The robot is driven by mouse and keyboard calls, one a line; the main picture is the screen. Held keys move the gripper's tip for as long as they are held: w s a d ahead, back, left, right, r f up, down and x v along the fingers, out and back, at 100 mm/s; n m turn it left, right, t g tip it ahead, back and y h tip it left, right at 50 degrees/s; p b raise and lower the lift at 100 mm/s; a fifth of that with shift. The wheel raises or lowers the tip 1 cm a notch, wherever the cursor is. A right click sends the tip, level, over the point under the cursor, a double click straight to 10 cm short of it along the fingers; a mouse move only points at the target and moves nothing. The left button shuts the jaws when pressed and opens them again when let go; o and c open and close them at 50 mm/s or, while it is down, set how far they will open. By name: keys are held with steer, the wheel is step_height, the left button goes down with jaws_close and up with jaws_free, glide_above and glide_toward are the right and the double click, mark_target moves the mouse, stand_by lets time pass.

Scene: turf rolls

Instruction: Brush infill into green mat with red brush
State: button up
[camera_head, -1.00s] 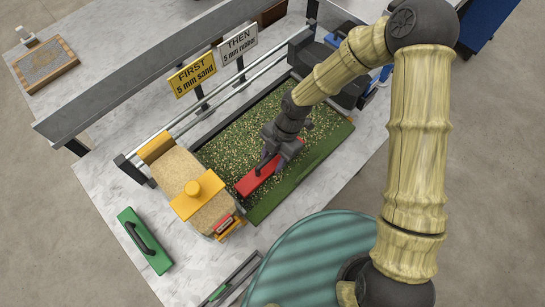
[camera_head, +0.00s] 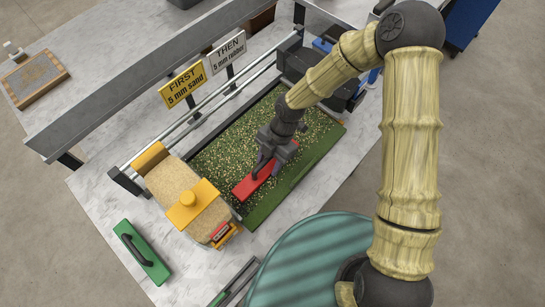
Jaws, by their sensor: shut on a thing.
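The green mat (camera_head: 308,168) lies on the marble-topped table with sand-coloured infill grains (camera_head: 222,152) scattered over much of it. A strip along its near right edge looks plain green. The red brush (camera_head: 247,187) lies flat on the mat near its front left part. My gripper (camera_head: 264,166) is shut on the red brush from above; the fingers hide part of its handle. The brush's underside and its contact with the mat are hidden.
A yellow-ended hopper (camera_head: 178,182) with sand stands left of the mat. Behind are the signs "FIRST 5 mm sand" (camera_head: 183,86) and "THEN 5 mm rubber" (camera_head: 228,51), and rails. A dark hopper (camera_head: 338,92) stands right. A green-backed tool (camera_head: 142,252) lies front left.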

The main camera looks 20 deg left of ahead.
steer(key=shift+s+a, duration=0.2)
steer(key=shift+s, duration=0.45)
steer(key=shift+w+d+p, duration=0.4)
steer(key=shift+w+d, duration=0.05)
steer(key=shift+w, duration=0.8)
steer(key=shift+w+d+p, duration=0.35)
steer(key=shift+w+d, duration=0.1)
steer(key=shift+w, duration=0.75)
steer(key=shift+w+d+p, duration=0.4)
steer(key=shift+w+d, duration=0.05)
steer(key=shift+w, duration=0.8)
steer(key=shift+w+d+p, duration=0.1)
steer(key=shift+w+d, duration=0.35)
steer(key=shift+w, duration=0.8)
steer(key=shift+w+d+p, duration=0.15)
steer(key=shift+w+d, duration=0.35)
steer(key=shift+w, duration=0.8)
steer(key=shift+w+d+p, duration=0.1)
steer(key=shift+w+d, duration=0.35)
steer(key=shift+w, duration=0.8)
steer(key=shift+s, duration=0.1)
steer(key=shift+s+a, duration=0.3)
steer(key=shift+s, duration=0.45)
steer(key=shift+s+a, duration=0.3)
steer(key=shift+s, duration=0.4)
